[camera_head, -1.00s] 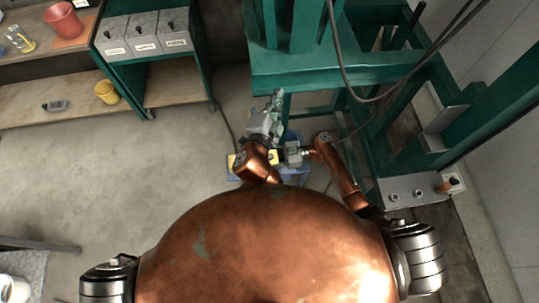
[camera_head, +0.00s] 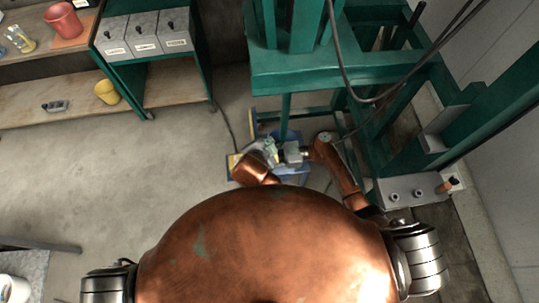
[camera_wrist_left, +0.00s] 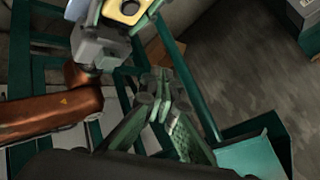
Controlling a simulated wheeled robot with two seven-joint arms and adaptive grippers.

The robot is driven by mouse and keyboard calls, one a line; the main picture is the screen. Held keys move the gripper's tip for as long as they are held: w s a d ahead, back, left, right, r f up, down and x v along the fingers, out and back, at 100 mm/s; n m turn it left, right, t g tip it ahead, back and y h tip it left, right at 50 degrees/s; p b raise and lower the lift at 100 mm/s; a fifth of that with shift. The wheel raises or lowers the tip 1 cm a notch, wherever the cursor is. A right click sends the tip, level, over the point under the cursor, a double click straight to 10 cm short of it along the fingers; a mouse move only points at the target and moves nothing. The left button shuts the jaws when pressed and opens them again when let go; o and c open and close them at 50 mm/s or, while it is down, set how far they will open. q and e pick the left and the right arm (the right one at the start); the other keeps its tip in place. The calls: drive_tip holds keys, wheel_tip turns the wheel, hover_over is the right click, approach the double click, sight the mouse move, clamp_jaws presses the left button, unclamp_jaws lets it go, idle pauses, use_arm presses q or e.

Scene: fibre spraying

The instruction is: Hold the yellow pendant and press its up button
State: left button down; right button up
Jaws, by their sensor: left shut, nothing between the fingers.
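The yellow pendant (camera_wrist_left: 127,10) shows at the top edge of the left wrist view, cut off by the frame, with a dark recess on its face. The green fingers of my right gripper (camera_wrist_left: 122,18) lie on both sides of it and appear to hold it. My left gripper (camera_wrist_left: 160,82) is shut and empty, a little below and apart from the pendant in that view. In the head view my left gripper (camera_head: 269,148) is close beside my right gripper (camera_head: 291,153). I cannot make out the pendant there, and its up button cannot be told apart.
A green steel frame (camera_head: 305,72) stands just beyond the grippers, with a hanging dark cable (camera_head: 345,80). A grey box (camera_head: 412,190) is at the right. Shelves with a red bucket (camera_head: 63,20) and a yellow bucket (camera_head: 107,92) are at the left. The floor at left is clear.

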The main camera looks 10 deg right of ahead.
use_arm(q)
drive_tip(key=shift+f, duration=4.35)
drive_tip(key=shift+f, duration=0.1)
drive_tip(key=shift+f, duration=0.35)
